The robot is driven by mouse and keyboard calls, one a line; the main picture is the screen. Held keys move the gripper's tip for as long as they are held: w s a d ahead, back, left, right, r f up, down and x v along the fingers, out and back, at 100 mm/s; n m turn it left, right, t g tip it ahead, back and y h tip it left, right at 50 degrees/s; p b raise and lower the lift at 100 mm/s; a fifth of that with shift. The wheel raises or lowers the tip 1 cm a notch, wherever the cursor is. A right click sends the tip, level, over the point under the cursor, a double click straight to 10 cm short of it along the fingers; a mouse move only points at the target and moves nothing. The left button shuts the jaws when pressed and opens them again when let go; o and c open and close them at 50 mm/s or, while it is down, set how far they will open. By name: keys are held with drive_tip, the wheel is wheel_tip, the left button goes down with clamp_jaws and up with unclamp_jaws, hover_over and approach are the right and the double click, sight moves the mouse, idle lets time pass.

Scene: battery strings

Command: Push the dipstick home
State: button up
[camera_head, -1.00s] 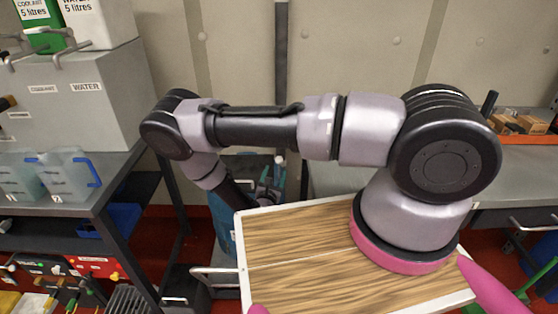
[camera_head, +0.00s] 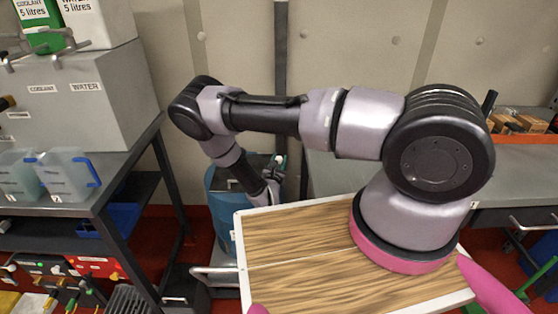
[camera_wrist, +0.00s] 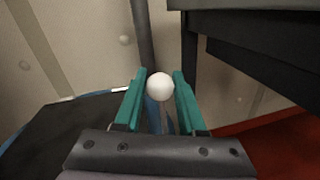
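The white ball knob (camera_wrist: 160,86), which I take to be the dipstick's top, is centred between the tips of my gripper's teal fingers (camera_wrist: 160,72) in the wrist view. The fingers stand apart with thin gaps beside the knob, and no clear contact shows. I cannot tell whether the knob is between the tips or just beyond them. A bluish shape shows below it; the dipstick's shaft is not clearly visible. In the head view, my gripper (camera_head: 281,164) is above the blue drum (camera_head: 221,212) with a dark top, small and partly hidden by my arm.
A steel shelf bench (camera_head: 105,178) with jugs stands at left. A grey workbench (camera_head: 335,184) stands behind at right. A dark vertical post (camera_wrist: 145,40) and a dark bench edge (camera_wrist: 265,45) show near the gripper in the wrist view.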

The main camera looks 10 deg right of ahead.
clamp_jaws()
idle(1.1)
